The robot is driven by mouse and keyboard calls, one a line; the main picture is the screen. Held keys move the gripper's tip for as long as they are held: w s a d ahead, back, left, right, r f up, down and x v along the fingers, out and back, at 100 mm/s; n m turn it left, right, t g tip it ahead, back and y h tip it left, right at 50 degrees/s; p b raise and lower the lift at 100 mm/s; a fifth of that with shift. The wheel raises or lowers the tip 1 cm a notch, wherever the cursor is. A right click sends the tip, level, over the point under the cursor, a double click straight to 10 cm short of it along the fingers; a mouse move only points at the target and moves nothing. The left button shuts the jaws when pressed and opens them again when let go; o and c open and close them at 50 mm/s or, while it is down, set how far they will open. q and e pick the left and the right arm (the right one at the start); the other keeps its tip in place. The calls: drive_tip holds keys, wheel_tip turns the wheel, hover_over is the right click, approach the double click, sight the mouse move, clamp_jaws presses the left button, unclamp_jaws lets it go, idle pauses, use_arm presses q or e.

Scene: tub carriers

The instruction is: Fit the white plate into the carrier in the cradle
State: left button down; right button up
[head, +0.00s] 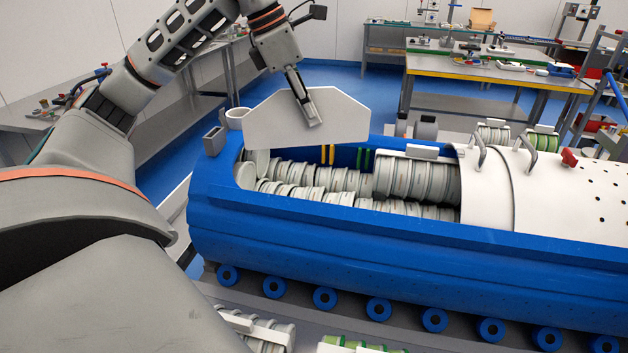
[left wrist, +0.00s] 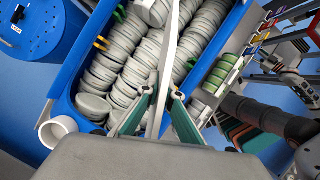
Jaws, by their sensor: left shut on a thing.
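The white plate (head: 347,112) is flat with cut-off upper corners. It hangs upright above the left part of the blue carrier (head: 330,235), apparently clear of the tubs inside. My left gripper (head: 311,115) is shut on the plate near its middle. The left wrist view shows the plate edge-on (left wrist: 171,55) between the fingers, over rows of grey tubs (left wrist: 128,75). The carrier lies on its side on a cradle with blue rollers (head: 325,298), its top open on the left. The plate hides part of the carrier's far rim. My right gripper is not in view.
A white perforated cover (head: 560,195) with handles closes the carrier's right part. Yellow (head: 327,154) and green (head: 364,158) strips mark the far inner wall. Benches stand behind.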

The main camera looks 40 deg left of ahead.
sight(310, 143)
use_arm(q)
wheel_tip(310, 143, down, 7)
drive_tip(key=shift+r+b, duration=0.1)
drive_tip(key=shift+b, duration=0.4)
wheel_tip(310, 143, down, 10)
drive_tip(key=b, duration=0.2)
drive_tip(key=shift+r, duration=0.25)
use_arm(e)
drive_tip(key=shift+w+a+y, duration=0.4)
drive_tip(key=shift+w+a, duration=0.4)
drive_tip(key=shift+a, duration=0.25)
use_arm(q)
drive_tip(key=shift+w+f, duration=0.1)
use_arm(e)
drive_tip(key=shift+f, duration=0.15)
use_arm(q)
drive_tip(key=c, duration=2.4)
unclamp_jaws()
drive_tip(key=shift+o, duration=0.8)
